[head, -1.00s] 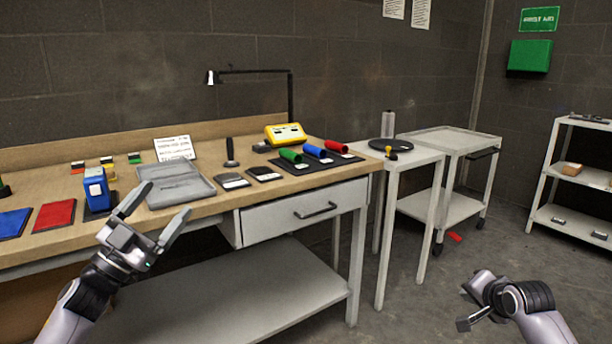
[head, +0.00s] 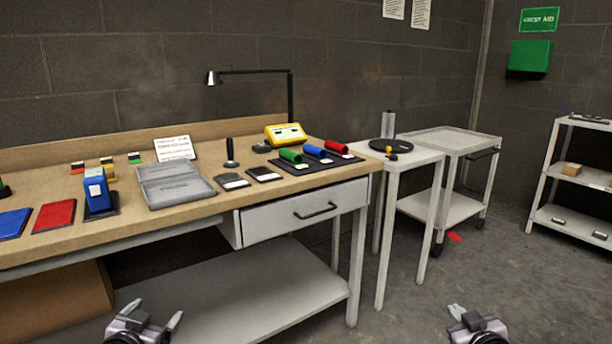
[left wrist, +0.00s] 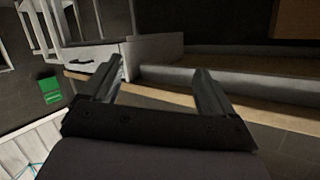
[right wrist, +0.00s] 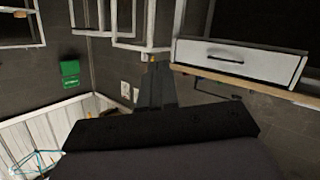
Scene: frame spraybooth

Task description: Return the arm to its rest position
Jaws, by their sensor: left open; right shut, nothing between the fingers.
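My left gripper (head: 154,318) is low at the bottom left of the head view, in front of the workbench and below its top. Its two fingers stand apart with nothing between them; the left wrist view shows the same open fingers (left wrist: 160,88). My right gripper (head: 457,311) is low at the bottom right of the head view, over the floor. Its fingers are together and empty, as the right wrist view also shows (right wrist: 158,85). Most of both arms lies below the head view's lower edge.
The workbench (head: 130,224) carries a blue device (head: 97,190), a grey case (head: 175,186), a yellow box (head: 285,134) and coloured cylinders. A side table (head: 420,157), a cart (head: 455,140) and a shelf (head: 570,180) stand right. Floor (head: 400,315) around my right gripper is clear.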

